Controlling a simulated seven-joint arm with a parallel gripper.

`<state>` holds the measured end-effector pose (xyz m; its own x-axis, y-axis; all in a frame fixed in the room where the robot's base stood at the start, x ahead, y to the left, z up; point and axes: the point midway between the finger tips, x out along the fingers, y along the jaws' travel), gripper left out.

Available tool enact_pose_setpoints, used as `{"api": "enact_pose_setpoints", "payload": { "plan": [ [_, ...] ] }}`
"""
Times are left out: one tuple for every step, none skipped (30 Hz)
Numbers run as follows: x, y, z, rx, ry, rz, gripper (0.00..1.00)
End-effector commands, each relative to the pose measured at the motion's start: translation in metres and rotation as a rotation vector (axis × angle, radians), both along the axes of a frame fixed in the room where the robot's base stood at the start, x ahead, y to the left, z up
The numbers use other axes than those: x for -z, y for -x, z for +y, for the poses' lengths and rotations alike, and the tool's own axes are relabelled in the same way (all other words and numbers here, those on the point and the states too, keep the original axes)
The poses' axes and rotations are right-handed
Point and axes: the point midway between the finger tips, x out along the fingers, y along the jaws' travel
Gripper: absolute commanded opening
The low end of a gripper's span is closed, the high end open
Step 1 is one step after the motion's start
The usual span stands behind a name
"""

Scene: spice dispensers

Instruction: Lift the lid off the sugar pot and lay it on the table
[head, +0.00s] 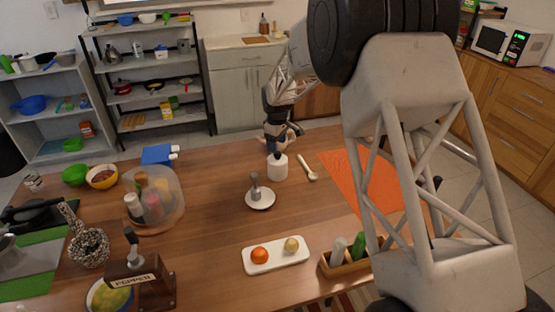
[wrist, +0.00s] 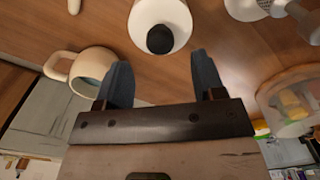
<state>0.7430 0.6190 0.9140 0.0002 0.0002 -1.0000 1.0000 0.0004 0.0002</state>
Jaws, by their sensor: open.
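The sugar pot (head: 278,171) is a small white cylinder standing upright on the wooden table, just past the middle. In the wrist view the pot (wrist: 177,14) is at the top centre. Its dark round lid knob (wrist: 160,39) faces the camera, and the lid appears to be on the pot. My gripper (wrist: 162,75) is open, with its two dark fingers spread wide and nothing between them. The knob lies beyond the fingertips, roughly centred between them. In the head view my gripper (head: 277,147) is close above or behind the pot; contact cannot be told.
A cream mug (wrist: 92,66) stands beside the gripper. A white spoon (head: 308,170) lies right of the pot; a saucer (head: 266,204) with a grey object is in front. Bare table lies left of the pot.

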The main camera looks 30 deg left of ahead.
Motion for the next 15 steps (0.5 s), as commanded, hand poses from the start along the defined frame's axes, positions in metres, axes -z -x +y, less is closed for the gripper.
{"api": "enact_pose_setpoints", "payload": {
  "plan": [
    [0.002,0.0,0.0,0.0,0.0,0.001,0.63],
    [0.003,0.0,0.0,0.0,0.001,0.001,0.63],
    [0.006,0.0,-0.001,0.0,0.001,0.001,0.63],
    [0.008,0.0,-0.001,0.0,0.001,0.001,0.63],
    [0.01,0.001,-0.001,0.0,0.001,0.001,0.63],
    [0.014,0.001,-0.002,0.0,0.001,0.002,0.63],
    [0.017,0.001,-0.002,0.0,0.002,0.002,0.63],
    [0.021,0.001,-0.003,0.0,0.002,0.002,0.63],
    [0.026,0.001,-0.003,0.0,0.001,0.002,0.63],
    [0.029,0.001,-0.004,0.0,0.001,0.001,0.63],
    [0.033,0.001,-0.004,0.0,0.001,0.001,0.63],
    [0.037,0.001,-0.004,0.0,0.001,0.001,0.63],
    [0.04,0.001,-0.004,0.0,0.001,0.001,0.63],
    [0.043,0.001,-0.004,0.0,0.001,0.001,0.63],
    [0.046,0.001,-0.004,0.0,0.001,0.001,0.63]
  ]
}}
